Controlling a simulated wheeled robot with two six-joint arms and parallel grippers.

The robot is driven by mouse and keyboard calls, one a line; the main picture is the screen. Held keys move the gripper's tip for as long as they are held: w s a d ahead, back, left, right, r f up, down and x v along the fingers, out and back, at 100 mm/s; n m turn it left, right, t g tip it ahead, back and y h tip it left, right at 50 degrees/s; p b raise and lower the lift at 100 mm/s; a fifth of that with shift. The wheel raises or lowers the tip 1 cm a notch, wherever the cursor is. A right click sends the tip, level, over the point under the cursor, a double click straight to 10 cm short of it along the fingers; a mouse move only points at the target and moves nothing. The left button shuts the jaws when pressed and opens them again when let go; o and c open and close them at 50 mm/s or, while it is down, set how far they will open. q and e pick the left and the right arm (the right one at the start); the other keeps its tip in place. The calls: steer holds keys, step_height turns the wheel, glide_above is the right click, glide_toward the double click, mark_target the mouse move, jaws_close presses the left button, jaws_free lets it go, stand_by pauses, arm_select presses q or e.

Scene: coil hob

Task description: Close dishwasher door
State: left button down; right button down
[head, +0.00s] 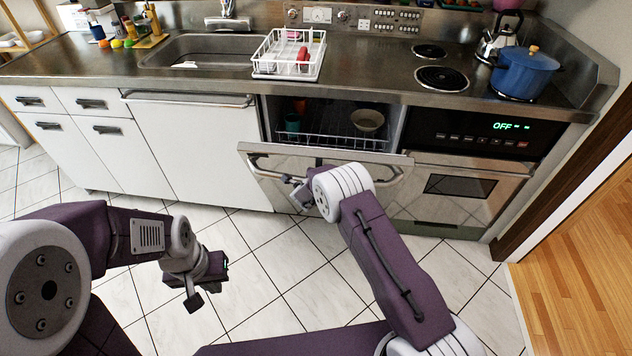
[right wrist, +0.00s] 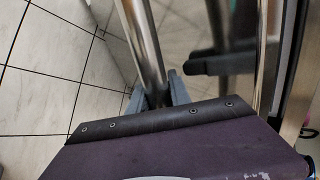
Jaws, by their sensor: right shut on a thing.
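The dishwasher door (head: 279,163) is partly open, its steel front tilted out below the dark opening of the dishwasher (head: 345,112). A bar handle (head: 257,169) runs across its front. My right gripper (head: 296,190) is at the door's front, partly hidden by its own wrist. In the right wrist view, its jaws (right wrist: 160,92) are shut on the metal handle bar (right wrist: 143,45). My left gripper (head: 209,284) hangs over the tiled floor, away from the door, its fingers apart and empty.
Inside the dishwasher are a rack (head: 330,141), a bowl (head: 367,120) and a teal cup (head: 292,122). An oven (head: 462,188) stands to the right and white cabinets (head: 190,145) to the left. A dish rack (head: 288,55) and blue pot (head: 524,75) sit on the counter. The floor is clear.

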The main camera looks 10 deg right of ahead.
steer(key=c, duration=1.2)
jaws_free()
steer(key=p+v, duration=0.1)
steer(key=v, duration=0.8)
